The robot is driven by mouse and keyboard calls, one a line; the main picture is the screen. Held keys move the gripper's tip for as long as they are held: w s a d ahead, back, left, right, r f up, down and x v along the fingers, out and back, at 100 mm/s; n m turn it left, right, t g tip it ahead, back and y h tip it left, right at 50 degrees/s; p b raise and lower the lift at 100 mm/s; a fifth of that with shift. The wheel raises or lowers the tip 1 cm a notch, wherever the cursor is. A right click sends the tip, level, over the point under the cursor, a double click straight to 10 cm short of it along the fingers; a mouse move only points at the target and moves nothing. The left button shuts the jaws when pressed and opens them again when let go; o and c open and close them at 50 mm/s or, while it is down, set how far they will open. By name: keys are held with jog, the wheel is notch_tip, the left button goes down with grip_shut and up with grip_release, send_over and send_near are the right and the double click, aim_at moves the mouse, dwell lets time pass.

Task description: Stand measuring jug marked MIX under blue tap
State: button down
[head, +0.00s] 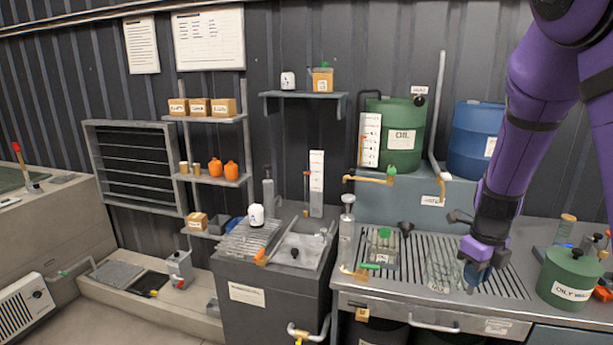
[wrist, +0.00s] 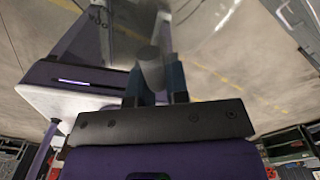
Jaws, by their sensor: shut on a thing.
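A clear measuring jug (head: 441,272) stands on or just above the slatted drain grid of the bench; I cannot tell which. In the wrist view a grey rounded bar (wrist: 152,68) sits between the fingers of my gripper (wrist: 156,85). A green-handled tap (head: 390,173) juts left from below the green OIL drum. A blue drum (head: 474,143) stands behind my arm. I cannot make out a blue tap handle; my arm covers part of that area.
A green-lidded container (head: 383,248) and a dark funnel (head: 406,228) are left of the jug. A green oily-waste can (head: 572,278) stands close to the right. A brass pipe spout (head: 442,187) hangs above the back of the drain grid (head: 415,262). Some front grid is clear.

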aim_at(445, 284)
jog(key=w+f+n, duration=0.2)
jog(key=f+n, duration=0.1)
jog(key=n, duration=0.2)
jog(key=w+a+f+n, duration=0.1)
jog(key=w+f+n, duration=0.1)
jog(key=n, duration=0.4)
jog(key=w+a+f+n, duration=0.1)
jog(key=w+f+n, duration=0.1)
jog(key=n, duration=0.3)
jog(key=shift+w+a+f+n, duration=0.1)
jog(key=shift+w+f+n, duration=0.05)
jog(key=shift+f, duration=0.25)
jog(key=shift+w+a+f+n, duration=0.1)
jog(key=shift+f+n, duration=0.05)
jog(key=shift+f, duration=0.25)
jog(key=w+a+f+n, duration=0.3)
jog(key=f+n, duration=0.6)
jog(key=n, duration=0.5)
jog(key=shift+w+a+f+n, duration=0.15)
jog(key=shift+w+f+n, duration=0.1)
jog(key=shift+w+n, duration=0.1)
